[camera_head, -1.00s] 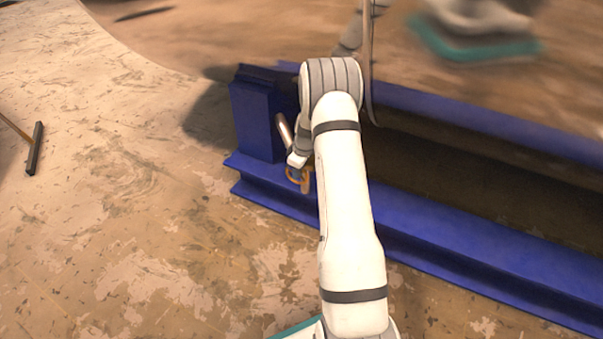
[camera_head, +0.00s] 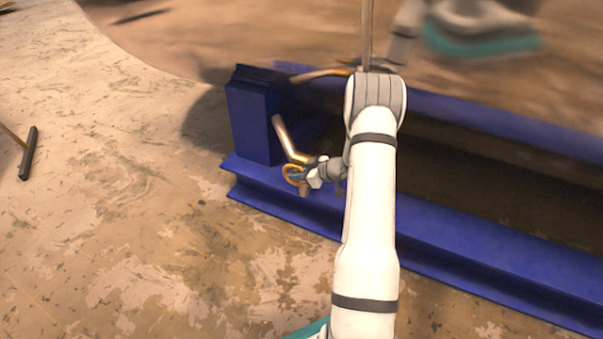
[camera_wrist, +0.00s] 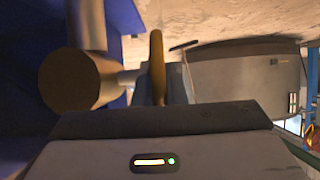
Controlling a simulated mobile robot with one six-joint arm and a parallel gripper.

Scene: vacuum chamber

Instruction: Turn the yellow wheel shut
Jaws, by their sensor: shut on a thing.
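The yellow wheel (camera_head: 293,173) is a small ring on the end of a metal pipe (camera_head: 289,141), just above the blue frame's ledge. In the wrist view the wheel (camera_wrist: 157,62) appears edge-on as a yellow-brown bar, joined by a short stem to a round brass-coloured valve body (camera_wrist: 76,80). My gripper (camera_head: 307,174) reaches the wheel from the right and is shut on its rim. In the wrist view my gripper (camera_wrist: 165,88) is mostly hidden behind its own housing, so the exact finger contact is not clear.
A blue beam frame (camera_head: 450,248) runs from the left middle to the lower right, with a blue upright block (camera_head: 253,120) beside the pipe. A dark bar (camera_head: 28,153) lies on the worn floor at far left.

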